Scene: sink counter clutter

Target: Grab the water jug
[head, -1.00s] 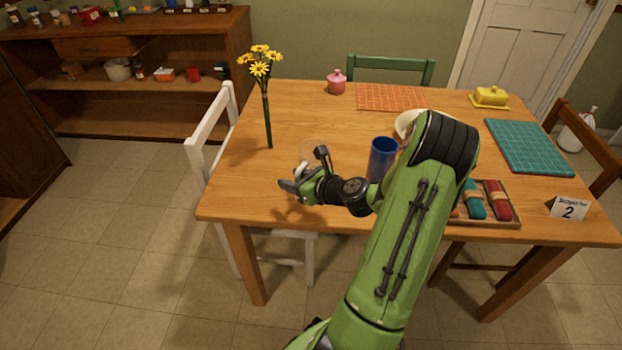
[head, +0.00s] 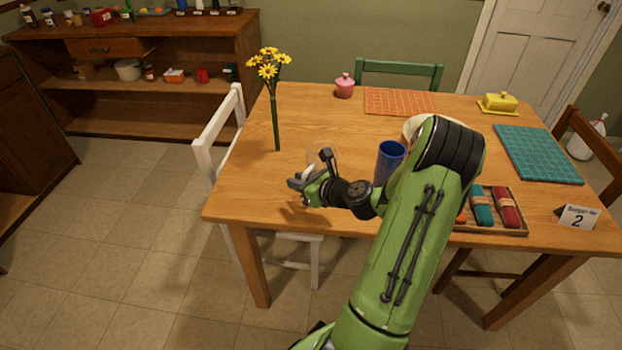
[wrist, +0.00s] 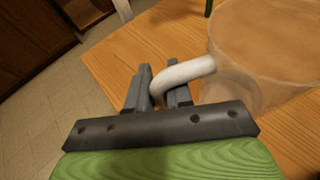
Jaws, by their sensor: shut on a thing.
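The water jug is a clear, see-through vessel with a white handle. In the wrist view its round body (wrist: 265,45) fills the upper right, and its handle curves down to the left between my fingers. In the head view the jug (head: 323,155) shows only faintly near the front left of the table, partly hidden behind my wrist. My gripper (wrist: 163,82) is shut on the handle, with one finger on each side. In the head view my gripper (head: 300,182) is at the table's front left, beside the jug.
A blue cup (head: 390,160) stands close right of my wrist. A stem of yellow flowers (head: 276,120) stands behind and left. A pale bowl (head: 413,127) is partly behind my arm. A tray of rolled cloths (head: 490,231) lies at right.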

